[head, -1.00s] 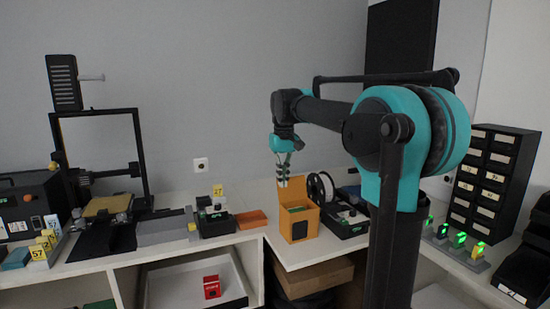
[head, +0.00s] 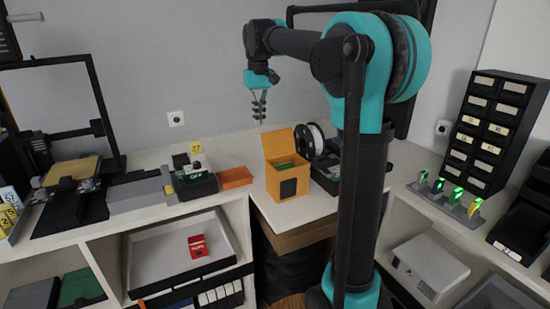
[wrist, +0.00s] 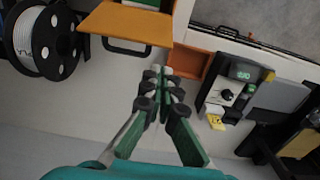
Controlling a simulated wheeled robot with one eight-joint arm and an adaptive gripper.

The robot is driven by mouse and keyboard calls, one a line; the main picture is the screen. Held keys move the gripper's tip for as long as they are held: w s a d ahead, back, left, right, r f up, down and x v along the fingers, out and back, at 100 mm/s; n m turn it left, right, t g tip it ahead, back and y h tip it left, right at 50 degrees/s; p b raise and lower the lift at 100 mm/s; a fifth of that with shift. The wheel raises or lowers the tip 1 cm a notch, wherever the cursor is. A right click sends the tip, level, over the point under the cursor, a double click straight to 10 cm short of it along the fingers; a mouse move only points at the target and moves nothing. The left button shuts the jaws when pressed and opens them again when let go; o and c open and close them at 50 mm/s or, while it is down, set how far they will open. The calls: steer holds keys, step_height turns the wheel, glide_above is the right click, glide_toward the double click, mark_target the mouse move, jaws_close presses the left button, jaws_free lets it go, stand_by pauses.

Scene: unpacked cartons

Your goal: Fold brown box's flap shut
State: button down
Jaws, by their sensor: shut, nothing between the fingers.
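The brown box (head: 289,184), orange-brown with a dark square on its front, stands on the white worktop near the corner. Its flap (head: 279,143) stands up at the back, so the box is open and green contents (head: 292,163) show inside. In the wrist view the flap (wrist: 125,24) is a flat orange panel at the top, ahead of the fingertips. My gripper (head: 259,117) hangs fingers-down just above and left of the flap's top edge in the head view, apparently apart from it. In the wrist view my gripper (wrist: 160,76) has its fingertips together, with nothing between them.
A white spool (head: 311,141) and a black device (head: 328,172) stand close on the box's right. An orange tray (head: 236,177) and a small labelled device (head: 196,181) are on its left. The wall (head: 215,70) is behind. Some worktop in front is clear.

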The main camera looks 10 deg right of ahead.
mark_target(265, 142)
steer(key=shift+f, duration=3.55)
steer(key=s, duration=0.1)
steer(key=s+d+r, duration=0.1)
steer(key=s, duration=0.1)
steer(key=shift+s+d+r, duration=0.15)
steer(key=shift+s+r, duration=0.2)
steer(key=shift+s, duration=0.05)
steer(key=shift+s+d+r, duration=0.1)
steer(key=shift+s+d, duration=0.15)
steer(key=shift+s, duration=0.45)
steer(key=shift+s+d, duration=0.2)
steer(key=shift+s, duration=0.5)
steer(key=shift+s+d+f, duration=0.75)
steer(key=shift+s+f, duration=1.35)
steer(key=shift+s, duration=0.25)
step_height(265, 142, up, 11)
